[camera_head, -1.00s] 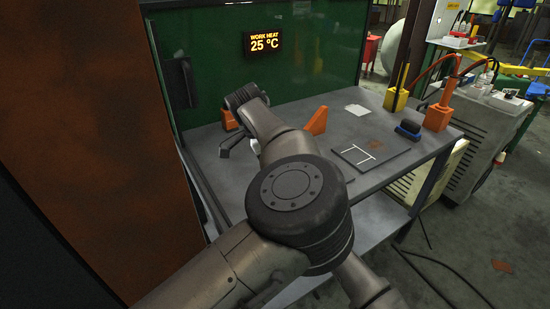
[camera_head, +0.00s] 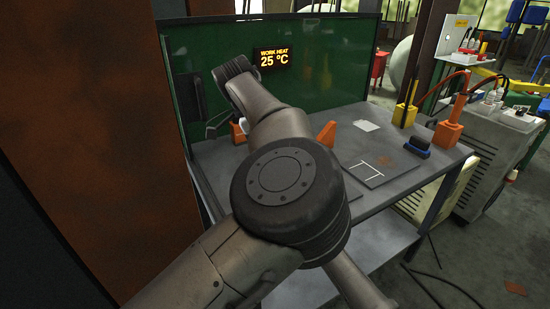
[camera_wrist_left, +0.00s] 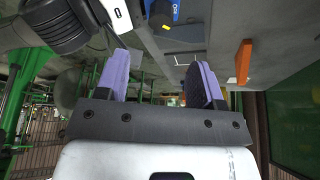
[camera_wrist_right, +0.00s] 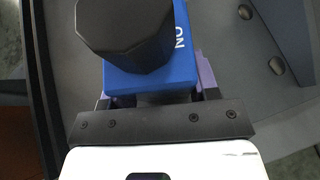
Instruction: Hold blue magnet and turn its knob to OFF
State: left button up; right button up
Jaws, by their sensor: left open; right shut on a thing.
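In the right wrist view the blue magnet (camera_wrist_right: 182,72) sits between the purple fingers of my right gripper (camera_wrist_right: 155,88), which is shut on it. Its black knob (camera_wrist_right: 125,32) faces the camera and covers part of the block. A white ON label shows beside the knob. In the left wrist view my left gripper (camera_wrist_left: 160,72) is open, with nothing between its purple fingers. In the head view my arm hides the work area, and neither gripper shows clearly.
A grey table (camera_head: 310,205) stands before a green screen (camera_head: 345,75). A dark plate with white marks (camera_head: 378,168), a blue-and-black block (camera_head: 414,146), an orange block (camera_head: 449,133) and a yellow block (camera_head: 403,114) stand at its right. An orange wedge (camera_head: 327,132) is behind my arm.

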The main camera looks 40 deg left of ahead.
pick_arm(q)
jog(key=shift+v, duration=1.2)
pick_arm(e)
jog(key=shift+w+d, duration=0.1)
pick_arm(q)
jog(key=shift+r, duration=0.1)
jog(key=w+a+h, duration=0.1)
jog(key=a, duration=0.3)
jog(key=d+f+m+g, duration=0.1)
jog(key=d+f+m, duration=0.1)
jog(key=f, duration=0.1)
jog(key=w+d+f+m, duration=0.1)
jog(key=d+f+m, duration=0.1)
jog(key=f+m, duration=0.1)
jog(key=w+d+f+m+g, duration=0.1)
jog(key=d+f+m, duration=0.1)
jog(key=f, duration=0.3)
jog(key=shift+d+f+m+g, duration=0.15)
jog(key=shift+d+m+g, duration=0.15)
jog(key=shift+d+m, duration=0.15)
